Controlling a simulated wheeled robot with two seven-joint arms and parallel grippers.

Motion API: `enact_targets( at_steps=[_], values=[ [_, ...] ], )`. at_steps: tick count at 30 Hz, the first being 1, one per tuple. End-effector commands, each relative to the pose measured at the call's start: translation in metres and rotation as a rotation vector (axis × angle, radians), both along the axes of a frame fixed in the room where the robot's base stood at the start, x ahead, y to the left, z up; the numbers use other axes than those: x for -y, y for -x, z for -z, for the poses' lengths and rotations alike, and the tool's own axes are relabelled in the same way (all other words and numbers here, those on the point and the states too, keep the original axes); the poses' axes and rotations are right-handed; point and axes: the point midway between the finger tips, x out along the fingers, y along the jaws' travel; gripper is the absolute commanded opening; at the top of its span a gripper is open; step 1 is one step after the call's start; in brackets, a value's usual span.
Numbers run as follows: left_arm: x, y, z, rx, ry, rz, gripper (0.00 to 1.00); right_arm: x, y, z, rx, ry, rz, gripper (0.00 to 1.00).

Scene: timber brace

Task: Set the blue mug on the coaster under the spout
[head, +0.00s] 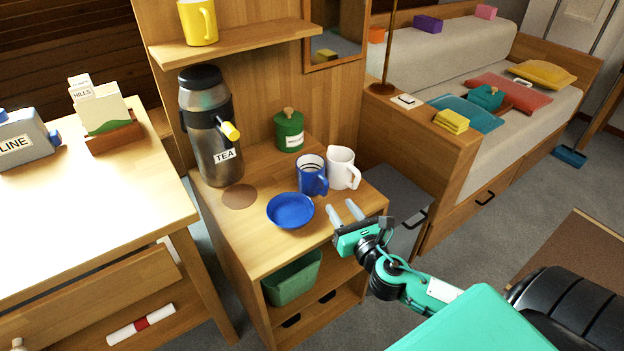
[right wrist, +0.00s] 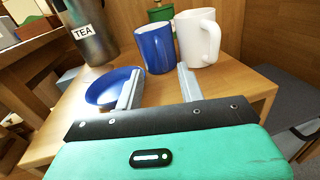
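The blue mug (head: 312,175) stands upright on the wooden cabinet top, between the blue bowl and the white mug; it also shows in the right wrist view (right wrist: 156,48). My left gripper is not in view.
The blue bowl (head: 290,211) sits between the coaster and my right gripper. The white mug (head: 342,167) stands close to the blue mug's right. A green canister (head: 289,130) is behind. A shelf (head: 240,43) with a yellow mug (head: 198,22) hangs above the urn.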

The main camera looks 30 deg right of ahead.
Motion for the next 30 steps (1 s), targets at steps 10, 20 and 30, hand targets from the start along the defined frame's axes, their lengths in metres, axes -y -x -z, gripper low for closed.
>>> enact_targets(
  at_steps=[10, 20, 30],
  values=[
    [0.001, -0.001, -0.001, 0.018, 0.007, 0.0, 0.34, 0.002, -0.023, 0.0, 0.0, -0.001, -0.001, 0.39],
    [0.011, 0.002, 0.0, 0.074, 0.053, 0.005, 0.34, 0.008, -0.058, 0.0, 0.001, -0.002, -0.001, 0.39],
    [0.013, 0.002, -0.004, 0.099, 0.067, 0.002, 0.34, 0.009, -0.073, 0.0, -0.001, -0.002, -0.001, 0.39]
  ],
)
